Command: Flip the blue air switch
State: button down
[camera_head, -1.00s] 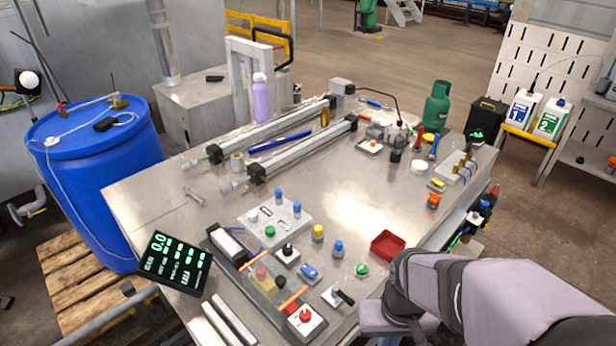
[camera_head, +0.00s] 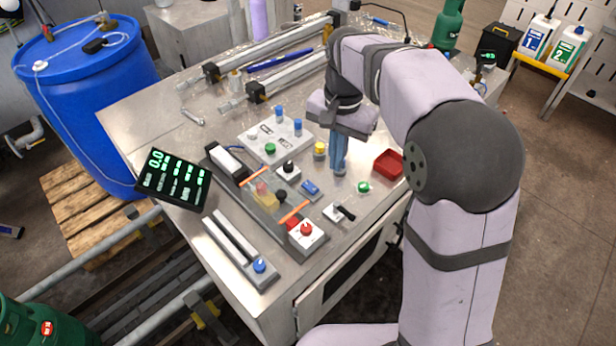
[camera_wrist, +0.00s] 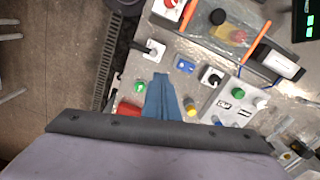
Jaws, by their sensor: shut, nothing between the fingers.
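A small blue switch (camera_head: 310,188) with a light marking lies on the metal table, right of the black-knobbed box. It also shows in the wrist view (camera_wrist: 185,65), above and right of my fingertips. I take it for the blue air switch, though the label is too small to read. My gripper (camera_head: 339,172) points down over the table, right of the switch and apart from it. Its blue fingers are together and empty; they also show in the wrist view (camera_wrist: 159,77). The blue-capped piece seen near this spot earlier is hidden now.
A yellow-topped button (camera_head: 320,150), a green button (camera_head: 363,187), a black lever switch (camera_head: 344,212) and a black-knobbed box (camera_head: 288,170) stand close around. A red tray (camera_head: 389,164) is right of my fingers. A red-knobbed box (camera_head: 306,235) is nearer the front edge.

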jog(key=w+a+r+m+b, duration=0.1)
jog(key=w+a+r+m, duration=0.1)
jog(key=a, duration=0.4)
jog(key=shift+w+a+r+m, duration=0.25)
jog(key=shift+w+m, duration=0.25)
jog(key=shift+w, duration=0.9)
jog(key=shift+d, duration=0.1)
jog(key=p, duration=0.3)
send_over(308, 184)
notch_tip(308, 184, down, 12)
jog(key=shift+f, duration=0.95)
jog(key=shift+f, duration=0.1)
